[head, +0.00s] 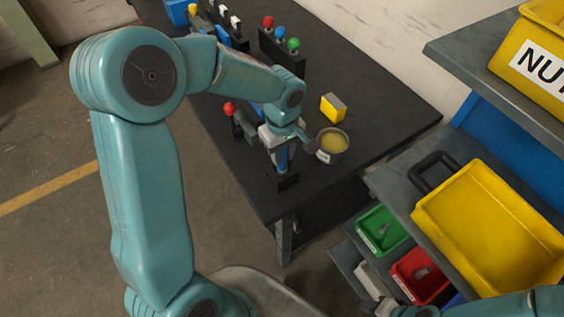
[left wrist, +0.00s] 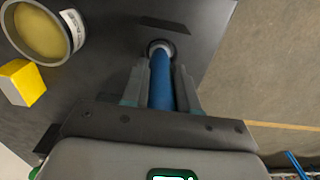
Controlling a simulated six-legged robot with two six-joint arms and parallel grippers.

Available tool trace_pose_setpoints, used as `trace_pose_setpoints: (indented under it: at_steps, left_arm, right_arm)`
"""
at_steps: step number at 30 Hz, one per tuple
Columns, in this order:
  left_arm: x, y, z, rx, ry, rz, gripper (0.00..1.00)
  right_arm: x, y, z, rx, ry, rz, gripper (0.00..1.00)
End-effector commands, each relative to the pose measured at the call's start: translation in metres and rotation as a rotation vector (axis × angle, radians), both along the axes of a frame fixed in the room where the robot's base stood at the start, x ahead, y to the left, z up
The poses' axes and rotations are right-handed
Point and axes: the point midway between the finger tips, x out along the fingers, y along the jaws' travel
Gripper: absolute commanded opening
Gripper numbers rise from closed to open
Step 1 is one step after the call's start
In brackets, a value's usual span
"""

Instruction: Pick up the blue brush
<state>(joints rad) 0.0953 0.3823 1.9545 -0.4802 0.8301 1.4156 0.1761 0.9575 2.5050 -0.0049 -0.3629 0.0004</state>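The blue brush (head: 283,158) stands upright near the front corner of the dark table, its lower end at a small black holder (head: 284,182). My left gripper (head: 281,146) is at its upper part. In the left wrist view the blue handle (left wrist: 161,92) runs between the two fingers (left wrist: 161,80), which lie close along both sides with no clear gap. The handle's far end shows a pale ring just above the table. My right arm enters at the bottom right of the head view; its gripper (head: 386,306) is at the frame's edge, and its fingers are unclear.
A metal tin (head: 333,143) with yellow contents and a yellow-grey block (head: 333,107) stand close right of the left gripper. A red-knobbed tool (head: 229,108) stands to its left. A shelf with a yellow bin (head: 490,225) and small green and red bins is at the right.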

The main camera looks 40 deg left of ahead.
Motion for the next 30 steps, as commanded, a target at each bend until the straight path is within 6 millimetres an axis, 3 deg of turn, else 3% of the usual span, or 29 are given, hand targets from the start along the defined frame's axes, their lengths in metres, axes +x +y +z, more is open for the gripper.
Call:
trace_pose_setpoints:
  at_steps: [2, 12, 17, 23, 30]
  left_arm:
    - [0.0, 0.0, 0.0, 0.0, 0.0, -0.001, 0.0]
    - [0.0, 0.0, 0.001, 0.001, 0.0, -0.001, 0.0]
    - [0.001, 0.0, 0.012, 0.002, -0.004, -0.001, 0.0]
    - [0.002, 0.0, 0.048, 0.001, -0.008, -0.001, 0.0]
    - [0.002, 0.0, 0.112, 0.0, -0.009, -0.001, 0.0]
  right_arm:
    - [0.0, 0.0, 0.0, 0.0, 0.0, 0.0, 0.43]
    - [0.0, 0.0, 0.0, 0.0, 0.0, 0.0, 0.43]
    - [0.0, 0.0, -0.001, 0.0, 0.0, 0.0, 0.43]
    - [0.0, 0.0, -0.004, 0.0, 0.0, 0.0, 0.43]
    - [0.0, 0.0, -0.006, 0.0, 0.0, 0.0, 0.43]
